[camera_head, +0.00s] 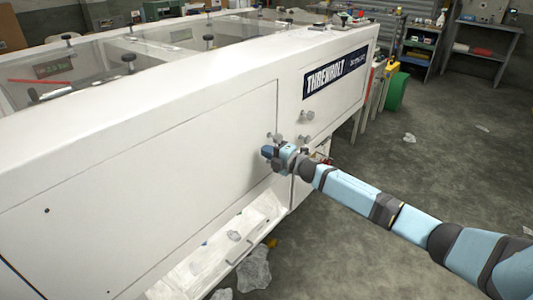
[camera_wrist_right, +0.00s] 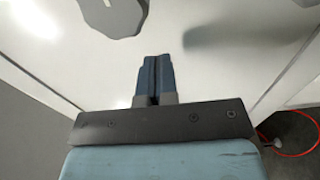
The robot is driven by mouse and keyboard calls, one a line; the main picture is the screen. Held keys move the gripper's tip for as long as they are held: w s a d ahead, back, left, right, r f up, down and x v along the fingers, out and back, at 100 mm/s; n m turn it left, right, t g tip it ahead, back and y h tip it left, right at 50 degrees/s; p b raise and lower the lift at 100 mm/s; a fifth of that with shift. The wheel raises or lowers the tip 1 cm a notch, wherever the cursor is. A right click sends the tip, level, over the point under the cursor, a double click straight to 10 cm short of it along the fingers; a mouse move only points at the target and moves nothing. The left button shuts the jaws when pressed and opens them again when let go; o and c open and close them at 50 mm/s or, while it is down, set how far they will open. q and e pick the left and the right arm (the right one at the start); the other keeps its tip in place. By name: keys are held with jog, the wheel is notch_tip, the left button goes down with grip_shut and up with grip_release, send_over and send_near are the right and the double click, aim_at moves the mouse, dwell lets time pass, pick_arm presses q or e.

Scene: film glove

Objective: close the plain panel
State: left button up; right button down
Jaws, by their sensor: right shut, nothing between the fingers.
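The plain panel (camera_head: 140,165) is the large white unlabelled panel on the front of the long white machine. It looks about flush with the machine's face; I cannot tell whether a small gap remains. A grey knob (camera_head: 277,137) is at its right edge. My right gripper (camera_head: 267,152) is shut and empty, close in front of the panel's right part, just below the knob. In the right wrist view, the shut blue fingers (camera_wrist_right: 155,75) point at a white surface, with a grey knob (camera_wrist_right: 114,14) nearby. Contact cannot be told. My left gripper is out of view.
A labelled panel (camera_head: 335,78) with its own knobs is to the right. Below the plain panel is an open white trough (camera_head: 192,276) with crumpled plastic (camera_head: 254,270) beside it. The grey floor (camera_head: 440,150) at right is mostly clear.

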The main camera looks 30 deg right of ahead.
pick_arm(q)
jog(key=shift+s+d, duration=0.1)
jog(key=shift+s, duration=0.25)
pick_arm(e)
jog(key=v, duration=1.1)
jog(key=shift+f, duration=0.15)
jog(key=shift+s+a, duration=0.1)
jog(key=shift+s, duration=0.1)
